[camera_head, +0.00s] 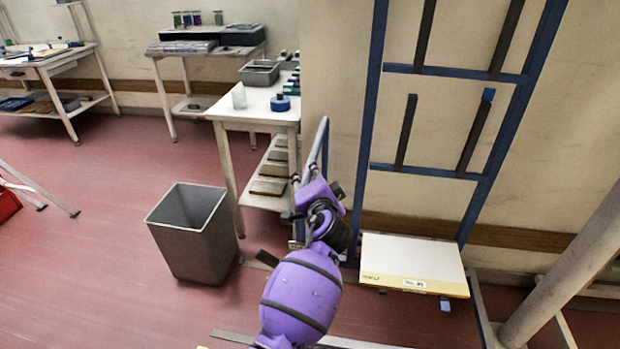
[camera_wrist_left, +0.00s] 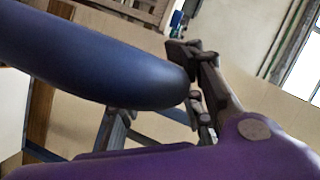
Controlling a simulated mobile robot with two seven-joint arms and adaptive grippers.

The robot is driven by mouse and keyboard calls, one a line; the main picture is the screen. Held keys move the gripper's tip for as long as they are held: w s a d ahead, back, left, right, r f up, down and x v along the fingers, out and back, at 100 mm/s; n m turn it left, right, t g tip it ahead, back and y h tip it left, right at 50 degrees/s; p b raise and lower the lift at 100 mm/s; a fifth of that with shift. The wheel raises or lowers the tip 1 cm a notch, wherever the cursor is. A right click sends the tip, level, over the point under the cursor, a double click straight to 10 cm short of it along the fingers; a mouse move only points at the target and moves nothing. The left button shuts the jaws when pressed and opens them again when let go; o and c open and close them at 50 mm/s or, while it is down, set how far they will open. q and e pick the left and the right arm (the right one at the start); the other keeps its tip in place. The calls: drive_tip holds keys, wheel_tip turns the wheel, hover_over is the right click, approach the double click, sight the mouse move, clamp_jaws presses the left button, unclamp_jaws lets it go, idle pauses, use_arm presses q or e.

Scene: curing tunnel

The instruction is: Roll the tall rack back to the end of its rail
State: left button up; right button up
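The tall rack (camera_head: 372,110) has a blue upright frame with cross bars and dark arms. It stands upright near the wall, right of centre in the head view. A blue-grey bar (camera_head: 322,139) rises at its left side. My left gripper (camera_head: 313,192) is at this bar, and the purple wrist hides part of the contact. In the left wrist view, a thick dark blue bar (camera_wrist_left: 100,65) ends beside my dark finger parts (camera_wrist_left: 203,85); whether they grip it is unclear. A pale metal strip (camera_head: 232,337) on the floor may be the rail. My right gripper is out of view.
A grey bin (camera_head: 190,235) stands on the floor left of my arm. A white table (camera_head: 257,108) with a tray and tape stands behind it. A white-yellow box (camera_head: 412,262) sits low on the rack. A thick pale pipe (camera_head: 570,265) slants at right. Floor at left is mostly open.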

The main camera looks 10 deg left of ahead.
use_arm(q)
drive_tip(key=shift+a, duration=0.25)
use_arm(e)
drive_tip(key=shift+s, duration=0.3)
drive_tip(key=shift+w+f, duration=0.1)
use_arm(q)
drive_tip(key=shift+r, duration=0.1)
drive_tip(key=v, duration=1.2)
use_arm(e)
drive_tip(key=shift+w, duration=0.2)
use_arm(q)
drive_tip(key=shift+w+d, duration=0.1)
